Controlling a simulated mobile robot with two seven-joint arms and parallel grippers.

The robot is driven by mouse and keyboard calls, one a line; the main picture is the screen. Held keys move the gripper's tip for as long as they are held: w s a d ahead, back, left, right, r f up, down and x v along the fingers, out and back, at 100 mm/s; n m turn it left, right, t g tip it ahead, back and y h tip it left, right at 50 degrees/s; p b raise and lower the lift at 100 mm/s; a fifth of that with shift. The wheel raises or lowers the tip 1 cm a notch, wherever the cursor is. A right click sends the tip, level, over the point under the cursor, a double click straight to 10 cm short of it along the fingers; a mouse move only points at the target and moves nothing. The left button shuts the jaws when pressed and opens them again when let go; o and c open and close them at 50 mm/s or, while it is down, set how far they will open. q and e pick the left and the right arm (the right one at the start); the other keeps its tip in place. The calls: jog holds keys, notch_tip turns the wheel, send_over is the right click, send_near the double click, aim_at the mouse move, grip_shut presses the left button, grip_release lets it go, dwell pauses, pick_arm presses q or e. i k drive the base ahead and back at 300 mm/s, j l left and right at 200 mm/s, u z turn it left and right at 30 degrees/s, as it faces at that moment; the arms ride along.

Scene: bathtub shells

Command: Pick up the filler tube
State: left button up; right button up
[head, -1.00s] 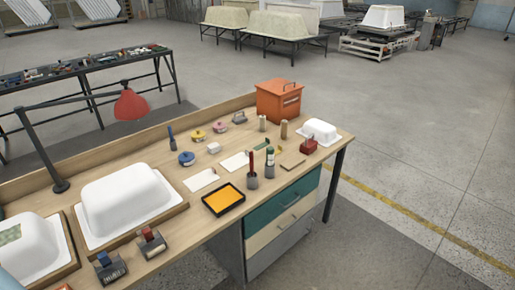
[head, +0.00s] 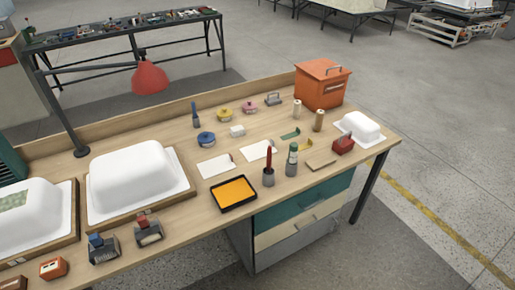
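Several small upright items stand on the right half of the wooden workbench (head: 190,150). A green and pale tube-like item (head: 292,158) stands near the front edge; it may be the filler tube, but its label is too small to read. Beside it on the left, a red-handled tool (head: 268,174) stands in a dark holder. Farther back stand a cream cylinder (head: 297,109) and a brown cylinder (head: 318,121). Neither of my grippers is in view.
A black tray with orange content (head: 253,203) lies left of the upright items. An orange box (head: 318,84) and a small white tub shell (head: 360,128) stand to the right. Larger white shells (head: 135,178) fill the left. A red lamp (head: 150,78) overhangs the bench.

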aim_at(294, 146)
jog(key=i+l+u, duration=0.1)
jog(key=l+u, duration=0.25)
jog(key=i+l+u, duration=0.1)
jog(key=u, duration=0.25)
jog(key=l+u, duration=0.4)
jog(key=i, duration=0.05)
